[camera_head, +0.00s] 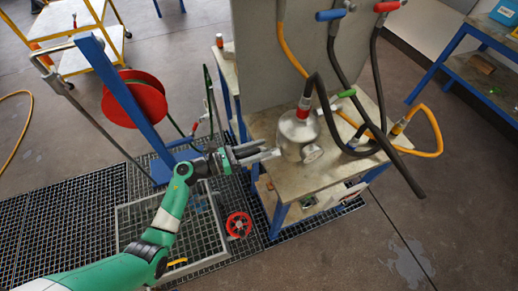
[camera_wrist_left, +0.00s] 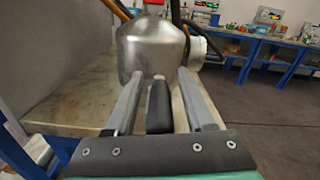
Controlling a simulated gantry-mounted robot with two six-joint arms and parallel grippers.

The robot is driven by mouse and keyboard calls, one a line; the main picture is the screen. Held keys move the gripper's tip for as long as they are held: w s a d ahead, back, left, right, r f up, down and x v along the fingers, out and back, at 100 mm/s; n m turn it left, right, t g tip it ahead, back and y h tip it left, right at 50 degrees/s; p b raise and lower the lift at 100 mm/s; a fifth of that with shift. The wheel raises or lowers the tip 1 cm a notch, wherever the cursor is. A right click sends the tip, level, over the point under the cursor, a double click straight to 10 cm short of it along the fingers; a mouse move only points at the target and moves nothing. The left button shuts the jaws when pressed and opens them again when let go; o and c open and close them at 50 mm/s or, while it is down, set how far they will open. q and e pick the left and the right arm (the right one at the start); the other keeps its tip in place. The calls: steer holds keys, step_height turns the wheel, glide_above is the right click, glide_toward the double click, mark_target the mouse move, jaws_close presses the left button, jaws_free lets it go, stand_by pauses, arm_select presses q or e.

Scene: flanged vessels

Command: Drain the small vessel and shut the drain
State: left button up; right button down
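The small vessel (camera_head: 297,130) is a steel, dome-topped pot standing upright on the workbench. A black hose joins its top at a red fitting (camera_head: 303,109). A round pale port faces the front right. In the left wrist view the vessel (camera_wrist_left: 150,48) is straight ahead. A black lever-like handle (camera_wrist_left: 159,105) lies between my left gripper's fingers, with a gap on each side; its far end reaches toward the vessel's base. My left gripper (camera_head: 273,152) is open beside the vessel's left side. The drain's valve body is hidden. My right gripper is not in view.
The bench (camera_head: 325,176) has a grey upright panel behind the vessel. Black and orange hoses (camera_head: 430,130) hang over its right side. A red hose reel (camera_head: 135,98) on a blue post stands left of my arm. Floor grating (camera_head: 60,228) lies below.

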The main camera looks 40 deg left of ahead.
arm_select(q)
jaws_close()
stand_by(1.2)
